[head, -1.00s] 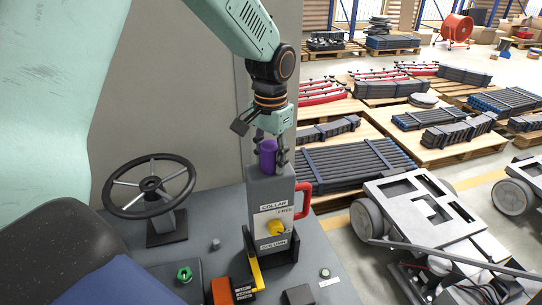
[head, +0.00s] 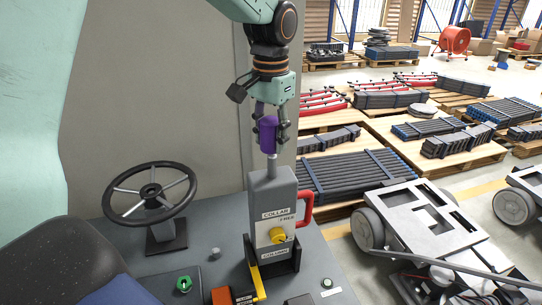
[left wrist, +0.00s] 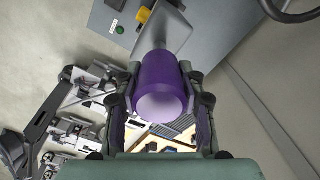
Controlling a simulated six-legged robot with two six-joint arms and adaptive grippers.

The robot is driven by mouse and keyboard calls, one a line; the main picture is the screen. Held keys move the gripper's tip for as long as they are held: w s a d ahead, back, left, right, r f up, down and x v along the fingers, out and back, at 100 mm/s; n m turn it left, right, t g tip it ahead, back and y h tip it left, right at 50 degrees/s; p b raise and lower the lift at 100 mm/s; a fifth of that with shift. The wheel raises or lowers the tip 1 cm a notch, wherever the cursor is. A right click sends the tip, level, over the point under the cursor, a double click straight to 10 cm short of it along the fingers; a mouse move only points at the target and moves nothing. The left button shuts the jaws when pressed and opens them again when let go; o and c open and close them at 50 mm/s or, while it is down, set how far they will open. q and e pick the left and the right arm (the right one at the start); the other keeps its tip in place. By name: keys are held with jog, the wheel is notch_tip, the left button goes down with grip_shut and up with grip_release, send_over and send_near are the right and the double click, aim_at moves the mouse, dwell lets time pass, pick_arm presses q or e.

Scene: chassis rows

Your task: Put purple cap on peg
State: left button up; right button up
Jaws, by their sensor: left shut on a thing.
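The purple cap (head: 268,135) is upright in my left gripper (head: 270,140), which is shut on its sides. Below the cap a short pale peg (head: 272,166) rises from the top of the grey column (head: 275,215). The cap's lower end is at or just above the peg's top; I cannot tell whether they touch. My right gripper is not in view.
The column has a red handle (head: 305,208) and a yellow knob (head: 278,235) and stands on a grey bench. A black steering wheel (head: 150,192) is at left. Pallets of dark bars (head: 350,175) and a wheeled chassis (head: 430,225) lie at right.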

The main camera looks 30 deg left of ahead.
aim_at(273, 118)
pick_arm(q)
jog(key=r, duration=0.1)
jog(key=r+p, duration=0.1)
jog(key=r, duration=0.2)
jog(key=shift+w+r, duration=0.15)
jog(key=shift+w, duration=0.15)
jog(key=shift+s+r, duration=0.15)
jog(key=shift+r, duration=0.45)
jog(key=shift+s+r, duration=0.15)
jog(key=shift+r, duration=0.4)
jog(key=shift+w+r, duration=0.3)
jog(key=shift+r, duration=0.65)
jog(key=shift+s+r, duration=0.2)
